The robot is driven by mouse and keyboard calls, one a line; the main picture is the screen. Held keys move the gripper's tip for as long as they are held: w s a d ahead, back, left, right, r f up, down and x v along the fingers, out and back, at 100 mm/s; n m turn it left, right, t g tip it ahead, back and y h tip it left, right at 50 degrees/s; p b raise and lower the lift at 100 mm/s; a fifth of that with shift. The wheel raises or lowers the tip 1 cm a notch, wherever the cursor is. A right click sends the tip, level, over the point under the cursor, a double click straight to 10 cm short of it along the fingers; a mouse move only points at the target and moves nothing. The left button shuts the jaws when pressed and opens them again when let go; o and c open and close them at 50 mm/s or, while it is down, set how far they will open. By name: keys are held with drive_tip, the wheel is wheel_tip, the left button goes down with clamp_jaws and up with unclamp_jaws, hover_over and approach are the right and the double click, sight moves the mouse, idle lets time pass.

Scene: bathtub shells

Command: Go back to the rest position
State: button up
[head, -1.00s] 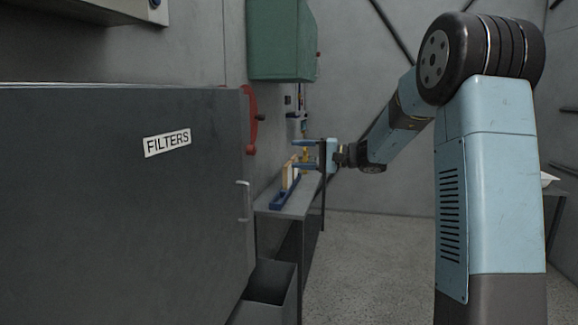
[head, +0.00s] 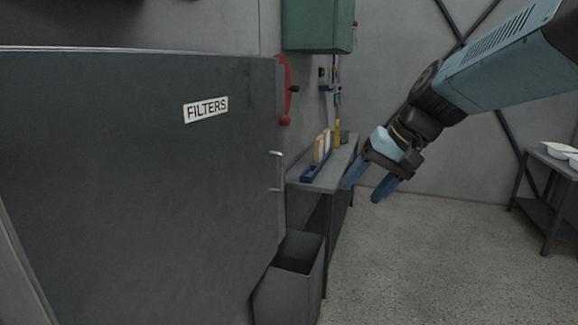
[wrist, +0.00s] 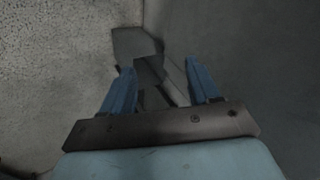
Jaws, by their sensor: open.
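My gripper (head: 366,186) is open and empty, in the air to the right of the small wall shelf table (head: 320,178). Its two blue fingers point down and to the left in the head view. In the wrist view my gripper (wrist: 162,88) shows both fingers spread apart with nothing between them. My blue arm reaches in from the upper right of the head view.
A blue rack (head: 316,166) with tan panels stands on the shelf table. A dark cabinet labelled FILTERS (head: 130,190) fills the left. An open grey bin (head: 290,285) stands below. A side table (head: 530,210) with white shells (head: 558,149) is at right. Floor between is clear.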

drive_tip(key=s+d+f+t+h, duration=0.2)
drive_tip(key=s+d+h, duration=0.3)
drive_tip(key=s+d, duration=0.3)
drive_tip(key=shift+s+d+f+n+t, duration=0.2)
drive_tip(key=shift+s+n+t, duration=0.15)
drive_tip(key=shift+s, duration=0.9)
